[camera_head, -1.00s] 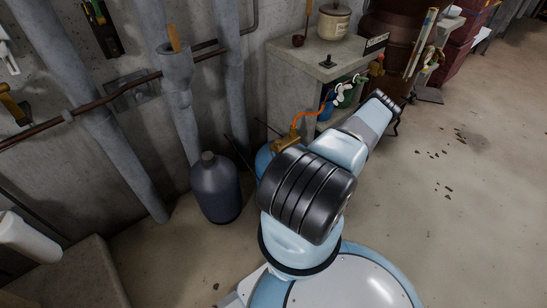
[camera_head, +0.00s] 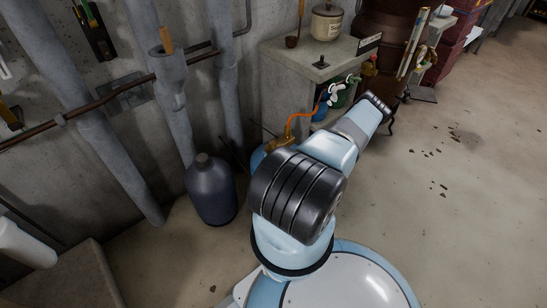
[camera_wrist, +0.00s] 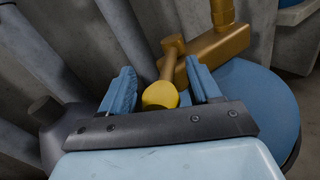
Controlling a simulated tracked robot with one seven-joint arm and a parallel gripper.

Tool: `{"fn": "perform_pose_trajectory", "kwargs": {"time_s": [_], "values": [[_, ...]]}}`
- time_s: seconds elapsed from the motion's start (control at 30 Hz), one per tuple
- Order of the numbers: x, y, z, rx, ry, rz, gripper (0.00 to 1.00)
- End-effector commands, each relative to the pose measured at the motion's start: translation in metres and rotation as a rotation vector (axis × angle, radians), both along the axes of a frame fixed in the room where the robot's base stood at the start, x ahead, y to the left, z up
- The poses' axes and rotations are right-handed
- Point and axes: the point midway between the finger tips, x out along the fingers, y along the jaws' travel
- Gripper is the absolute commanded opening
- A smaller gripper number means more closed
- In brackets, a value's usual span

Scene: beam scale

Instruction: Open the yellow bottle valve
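In the wrist view, a round yellow valve knob (camera_wrist: 160,95) sits on a brass stem that joins a brass valve body (camera_wrist: 220,45). The valve body is at the blue bottle (camera_wrist: 258,105), seen at the right. My gripper (camera_wrist: 160,72) is open, with one blue finger on each side of the knob. The right finger is closer to the knob than the left; I cannot tell whether it touches. In the head view, the brass valve (camera_head: 284,141) and a sliver of the blue bottle (camera_head: 257,160) show behind my arm, which hides the gripper and the knob.
A dark grey-purple bottle (camera_head: 211,192) stands left of the blue one. An orange hose (camera_head: 293,117) runs from the valve toward the concrete cabinet (camera_head: 345,62). Pipes (camera_head: 175,105) line the wall behind. The floor at right (camera_head: 460,210) is mostly clear.

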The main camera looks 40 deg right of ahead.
Motion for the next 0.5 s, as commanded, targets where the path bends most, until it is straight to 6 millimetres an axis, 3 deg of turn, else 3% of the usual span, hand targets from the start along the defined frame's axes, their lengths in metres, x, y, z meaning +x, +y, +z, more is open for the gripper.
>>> {"fn": "perform_pose_trajectory", "kwargs": {"time_s": [0.27,0.5], "values": [[-0.003,0.002,-0.001,0.002,0.002,0.001,0.62],[-0.031,0.014,-0.002,0.005,0.004,-0.001,0.62]]}}
